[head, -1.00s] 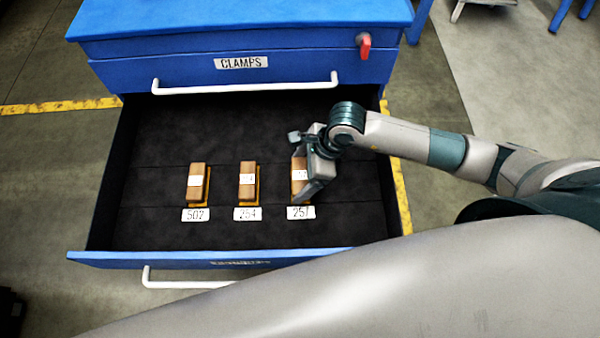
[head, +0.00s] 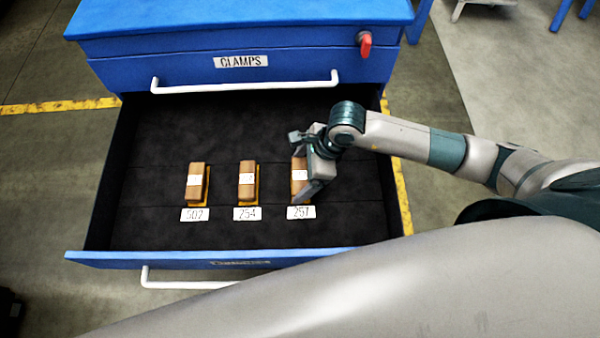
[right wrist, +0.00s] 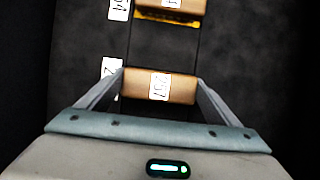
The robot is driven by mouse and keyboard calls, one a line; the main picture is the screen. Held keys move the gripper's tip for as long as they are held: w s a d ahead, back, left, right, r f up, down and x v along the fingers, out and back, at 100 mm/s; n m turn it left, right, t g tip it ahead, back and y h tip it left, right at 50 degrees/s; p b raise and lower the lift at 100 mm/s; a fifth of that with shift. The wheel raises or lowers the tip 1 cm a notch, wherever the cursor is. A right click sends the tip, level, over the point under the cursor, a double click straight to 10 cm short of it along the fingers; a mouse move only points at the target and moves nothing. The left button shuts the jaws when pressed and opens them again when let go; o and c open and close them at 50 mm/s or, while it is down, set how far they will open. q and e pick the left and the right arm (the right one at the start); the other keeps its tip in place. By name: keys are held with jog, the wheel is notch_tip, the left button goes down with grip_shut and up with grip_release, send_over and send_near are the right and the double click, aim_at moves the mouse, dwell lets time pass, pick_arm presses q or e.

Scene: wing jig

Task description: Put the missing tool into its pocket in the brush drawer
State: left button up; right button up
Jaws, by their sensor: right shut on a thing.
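The brush drawer (head: 250,232) is open, with a dark foam floor. Two wooden blocks with white labels, the 502 tool (head: 195,181) and the 254 tool (head: 247,179), sit in yellow-edged pockets above their number tags. The 257 tool (head: 299,176), a similar wooden block, is above the 257 tag (head: 301,212) at the right of the row. My right gripper (head: 307,180) is shut on it. In the right wrist view, the 257 tool (right wrist: 160,87) lies between both fingers, its label showing. Its underside and pocket are hidden. My left gripper is not in view.
The blue cabinet (head: 240,20) stands behind, with the shut clamps drawer and its white handle (head: 245,87) above the open drawer. A red latch (head: 364,45) is at its upper right. The drawer's left side and back are bare foam.

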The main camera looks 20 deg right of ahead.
pick_arm(q)
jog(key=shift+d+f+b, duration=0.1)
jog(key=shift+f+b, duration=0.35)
jog(key=shift+b, duration=0.05)
pick_arm(e)
jog(key=shift+d+f, duration=0.25)
jog(key=shift+f, duration=0.3)
jog(key=o, duration=1)
jog(key=shift+s, duration=0.1)
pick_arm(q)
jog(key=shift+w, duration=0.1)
pick_arm(e)
jog(key=shift+a, duration=0.2)
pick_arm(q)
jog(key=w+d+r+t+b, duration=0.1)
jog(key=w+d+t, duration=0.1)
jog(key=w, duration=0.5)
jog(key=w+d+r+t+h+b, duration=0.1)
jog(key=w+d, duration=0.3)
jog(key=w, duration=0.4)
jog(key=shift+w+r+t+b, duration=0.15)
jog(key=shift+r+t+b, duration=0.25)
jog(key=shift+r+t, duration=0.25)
pick_arm(e)
jog(key=v, duration=1.8)
jog(key=shift+d, duration=0.3)
